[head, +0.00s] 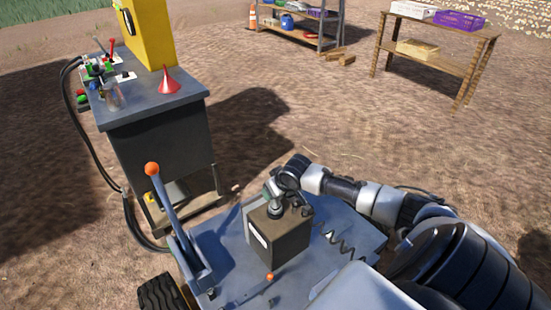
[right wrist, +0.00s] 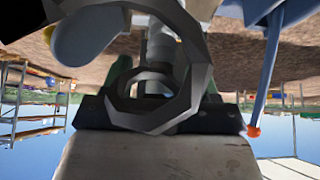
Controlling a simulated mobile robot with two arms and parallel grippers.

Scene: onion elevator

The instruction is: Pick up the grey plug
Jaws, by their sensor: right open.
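A dark box (head: 280,236) with a white label stands on the blue-grey platform in the head view. A small grey round piece, which looks like the grey plug (head: 275,209), sits at the top of the box. My right gripper (head: 272,197) is open and comes down right at this piece; I cannot tell whether the fingers touch it. In the right wrist view a large dark grey ring (right wrist: 188,95) fills the middle, close to the camera, with a grey cylinder (right wrist: 163,48) behind it. The fingertips are hard to make out there. My left gripper is not in view.
A coiled black cable (head: 343,246) lies right of the box. A lever with an orange knob (head: 152,169) rises at the platform's left. Wooden shelves (head: 430,55) stand far back on open dirt.

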